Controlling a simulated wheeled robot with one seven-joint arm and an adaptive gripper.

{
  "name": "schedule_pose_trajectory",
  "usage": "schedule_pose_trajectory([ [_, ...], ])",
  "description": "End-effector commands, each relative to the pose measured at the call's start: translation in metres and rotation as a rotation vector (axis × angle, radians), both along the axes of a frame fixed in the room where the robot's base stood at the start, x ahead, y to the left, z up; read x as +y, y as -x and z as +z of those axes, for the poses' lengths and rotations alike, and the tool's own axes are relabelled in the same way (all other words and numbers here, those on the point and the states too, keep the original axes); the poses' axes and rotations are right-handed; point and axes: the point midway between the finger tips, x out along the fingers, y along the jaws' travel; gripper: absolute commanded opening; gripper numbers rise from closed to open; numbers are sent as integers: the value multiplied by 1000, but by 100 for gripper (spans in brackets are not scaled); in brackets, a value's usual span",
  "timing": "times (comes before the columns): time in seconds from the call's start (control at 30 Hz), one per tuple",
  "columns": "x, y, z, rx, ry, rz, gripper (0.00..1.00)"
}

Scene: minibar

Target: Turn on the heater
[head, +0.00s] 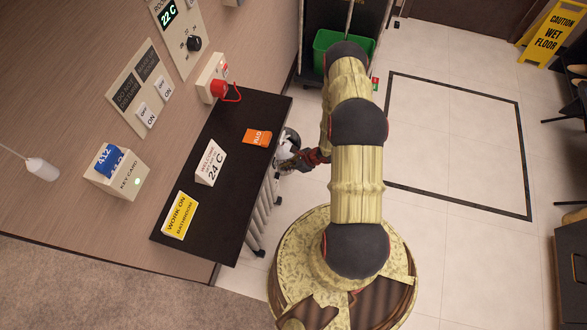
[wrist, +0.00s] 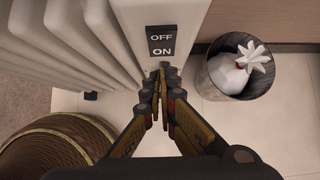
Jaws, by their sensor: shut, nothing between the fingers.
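The heater (wrist: 135,14) is a white ribbed radiator in the wrist view, with fins on the left and a flat end panel. On that panel is a black switch (wrist: 161,42) marked OFF above and ON below. In the head view the heater's pale fins (head: 262,215) show partly beneath a black shelf. My gripper (wrist: 162,78) is shut and empty, with its fingertips just below the ON mark in the picture. I cannot tell if they touch the switch. In the head view my gripper (head: 312,160) is beside the heater, partly hidden by my arm.
A metal bin with a white bag (wrist: 236,75) stands right of the heater. The black shelf (head: 225,135) above the heater carries cards and signs. A wall thermostat (head: 180,30) reads 22 C. A green bucket (head: 326,40) is at the back. Open floor (head: 450,130) lies right.

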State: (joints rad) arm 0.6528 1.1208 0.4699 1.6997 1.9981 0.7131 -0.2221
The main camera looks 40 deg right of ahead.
Motion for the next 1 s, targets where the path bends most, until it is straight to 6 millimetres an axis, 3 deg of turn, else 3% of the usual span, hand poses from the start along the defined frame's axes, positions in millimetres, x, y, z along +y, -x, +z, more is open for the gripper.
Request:
schedule_pose_trajectory([
  [0.7, 10, -12, -8, -64, -49, -1, 0],
  [1.0, 10, -12, -3, -59, -46, 0, 0],
])
